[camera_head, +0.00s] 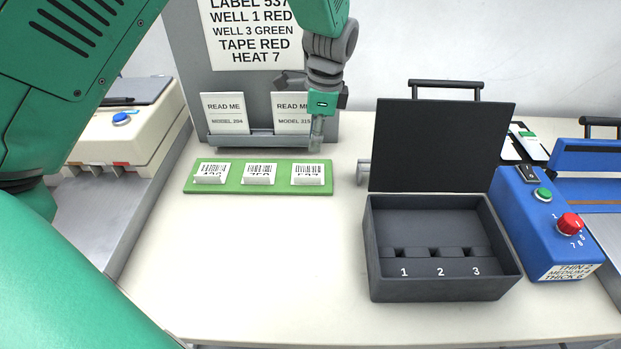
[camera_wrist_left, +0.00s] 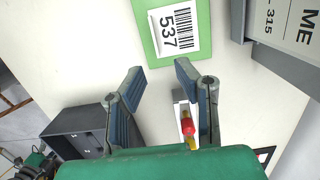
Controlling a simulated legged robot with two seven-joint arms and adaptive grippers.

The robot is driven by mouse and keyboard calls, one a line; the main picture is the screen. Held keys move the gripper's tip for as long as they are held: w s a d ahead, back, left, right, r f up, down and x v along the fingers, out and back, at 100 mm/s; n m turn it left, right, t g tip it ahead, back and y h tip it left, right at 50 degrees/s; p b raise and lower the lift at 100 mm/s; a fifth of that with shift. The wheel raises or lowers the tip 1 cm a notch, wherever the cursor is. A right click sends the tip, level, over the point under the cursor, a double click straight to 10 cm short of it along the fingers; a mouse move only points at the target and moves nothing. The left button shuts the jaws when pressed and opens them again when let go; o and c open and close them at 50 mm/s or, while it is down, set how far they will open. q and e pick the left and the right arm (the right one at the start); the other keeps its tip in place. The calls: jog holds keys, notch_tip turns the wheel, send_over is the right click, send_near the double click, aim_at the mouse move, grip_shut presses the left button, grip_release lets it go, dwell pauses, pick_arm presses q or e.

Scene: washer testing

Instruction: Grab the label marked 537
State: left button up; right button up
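The label marked 537 (camera_head: 308,174) is the rightmost of three white barcode labels on a green strip (camera_head: 321,188) on the table. It shows large in the left wrist view (camera_wrist_left: 175,28), with its barcode and number facing up. The other two labels (camera_head: 210,174) and (camera_head: 259,174) sit to its left; their numbers are partly cut off. My left gripper (camera_head: 316,140) points down just behind the 537 label, near the card stand. In the left wrist view its fingers (camera_wrist_left: 162,72) are apart and empty, with the label ahead of the tips. My right gripper is not in view.
A card stand (camera_head: 250,140) with two READ ME cards is behind the strip; an instruction sign (camera_head: 250,35) rises above it. An open dark case (camera_head: 440,285) with wells 1, 2, 3 is to the right, beside a blue machine (camera_head: 545,235). The front-left table is clear.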

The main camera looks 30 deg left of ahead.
pick_arm(q)
send_over(310, 177)
jog(key=w+a, duration=0.1)
notch_tip(310, 177, down, 6)
jog(key=shift+w+a+r, duration=0.1)
jog(key=shift+a+r, duration=0.05)
jog(key=shift+r, duration=0.1)
jog(key=shift+f, duration=0.25)
jog(key=shift+d+f, duration=0.1)
jog(key=shift+d, duration=0.35)
jog(key=f, duration=0.1)
jog(key=s+d+f, duration=0.1)
jog(key=shift+s+f, duration=0.2)
jog(key=shift+f, duration=0.2)
jog(key=shift+a+f+b, duration=0.2)
jog(key=shift+a+f, duration=0.05)
jog(key=shift+f, duration=0.25)
jog(key=shift+a+f+b, duration=0.15)
jog(key=shift+a+f, duration=0.1)
jog(key=shift+f, duration=0.2)
jog(key=shift+a+f, duration=0.2)
jog(key=shift+a, duration=0.35)
jog(key=shift+d, duration=0.1)
grip_shut()
jog(key=shift+d+r, duration=0.2)
jog(key=shift+d, duration=0.4)
